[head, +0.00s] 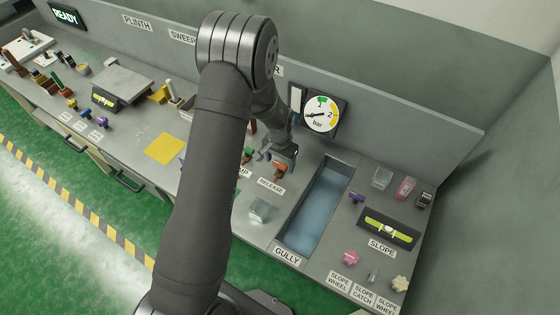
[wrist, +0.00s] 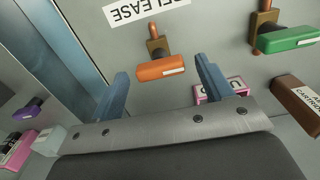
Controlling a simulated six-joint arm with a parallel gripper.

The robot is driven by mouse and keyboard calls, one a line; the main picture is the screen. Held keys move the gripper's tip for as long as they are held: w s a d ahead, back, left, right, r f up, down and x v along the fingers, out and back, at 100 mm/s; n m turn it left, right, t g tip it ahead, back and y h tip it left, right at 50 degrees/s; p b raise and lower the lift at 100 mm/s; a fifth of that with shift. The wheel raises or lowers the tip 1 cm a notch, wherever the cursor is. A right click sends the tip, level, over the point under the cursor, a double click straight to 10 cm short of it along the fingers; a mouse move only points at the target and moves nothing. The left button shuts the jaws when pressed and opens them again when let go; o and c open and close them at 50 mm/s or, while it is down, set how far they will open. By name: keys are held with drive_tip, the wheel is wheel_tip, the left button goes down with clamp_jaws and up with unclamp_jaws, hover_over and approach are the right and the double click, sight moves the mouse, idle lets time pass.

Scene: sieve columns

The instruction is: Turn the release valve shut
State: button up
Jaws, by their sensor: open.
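The release valve has an orange lever handle (wrist: 160,70) on a brass stem, beside the RELEASE label (wrist: 146,10) in the wrist view. The handle lies across the picture, at a right angle to the stem's line. My gripper (wrist: 163,66) is open, with one blue finger on each side of the orange handle. I cannot tell whether the fingers touch it. In the head view, my gripper (head: 280,154) is over the panel by the orange handle (head: 280,170), just above the RELEASE label (head: 271,186), and partly hides the valve.
A green-handled valve (wrist: 288,38) sits to the right in the wrist view, near a brown block (wrist: 298,100). In the head view, the gully (head: 318,210) lies right of the release valve. A clear block (head: 260,210) sits in front.

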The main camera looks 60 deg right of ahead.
sight(280, 164)
wheel_tip(280, 164, up, 17)
drive_tip(key=shift+r, duration=0.15)
idle(0.5)
wheel_tip(280, 164, down, 18)
drive_tip(key=shift+r, duration=0.25)
idle(0.3)
drive_tip(key=shift+n, duration=0.3)
wheel_tip(280, 164, up, 18)
wheel_tip(280, 164, down, 17)
drive_tip(key=m, duration=0.8)
drive_tip(key=shift+f+m, duration=0.1)
drive_tip(key=shift+m, duration=0.3)
drive_tip(key=shift+f+m, duration=0.4)
idle(1.1)
